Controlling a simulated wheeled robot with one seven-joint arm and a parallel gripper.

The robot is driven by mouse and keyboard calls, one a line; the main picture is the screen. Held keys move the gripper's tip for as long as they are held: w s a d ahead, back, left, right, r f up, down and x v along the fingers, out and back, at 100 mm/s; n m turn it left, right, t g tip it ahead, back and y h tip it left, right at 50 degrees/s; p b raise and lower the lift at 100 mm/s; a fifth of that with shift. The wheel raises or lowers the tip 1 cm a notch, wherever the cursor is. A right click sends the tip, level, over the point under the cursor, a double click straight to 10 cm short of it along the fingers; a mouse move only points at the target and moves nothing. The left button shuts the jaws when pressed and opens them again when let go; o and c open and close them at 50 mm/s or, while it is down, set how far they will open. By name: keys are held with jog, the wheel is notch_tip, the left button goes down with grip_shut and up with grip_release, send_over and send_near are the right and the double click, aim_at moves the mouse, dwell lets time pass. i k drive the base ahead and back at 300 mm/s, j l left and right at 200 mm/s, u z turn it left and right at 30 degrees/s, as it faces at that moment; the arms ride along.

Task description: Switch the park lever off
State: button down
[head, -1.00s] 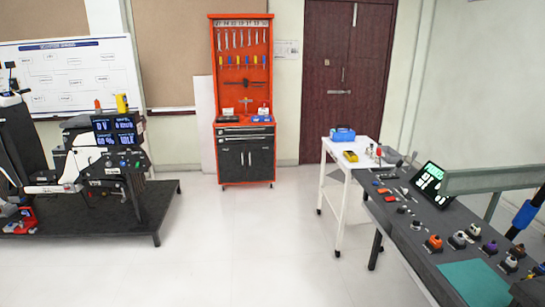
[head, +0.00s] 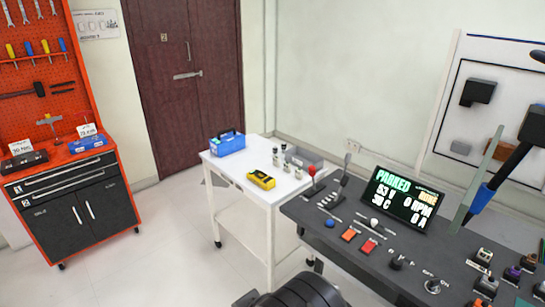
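A dark control desk (head: 345,240) fills the lower right of the head view. At its far left corner stands a short lever with a red knob (head: 312,171). Beside it, a taller lever with a dark grey handle (head: 345,167) stands tilted. A small lever with a white knob (head: 374,222) sits nearer the display. I cannot read the labels, so I cannot tell which is the park lever. The tilted display (head: 400,200) reads "PARKED", with 53 V, 30 C, 0 RPM and 0 A. My gripper is not in view; a black part at the bottom edge seems to be my arm.
Orange and red buttons (head: 349,235) and several knobs line the desk. A white cart (head: 240,172) with a blue toolbox (head: 227,143) and a yellow meter (head: 261,180) stands against the desk's left side. An orange tool cabinet (head: 75,200) is at left, with open floor between.

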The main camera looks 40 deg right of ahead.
aim_at(312, 169)
jog(key=i+l+u, duration=0.1)
jog(key=i, duration=0.35)
jog(key=i+l+u, duration=0.1)
jog(key=i+l, duration=0.15)
jog(key=i, duration=0.2)
jog(key=i+l+u, duration=0.1)
jog(key=i, duration=0.35)
jog(key=l, duration=0.1)
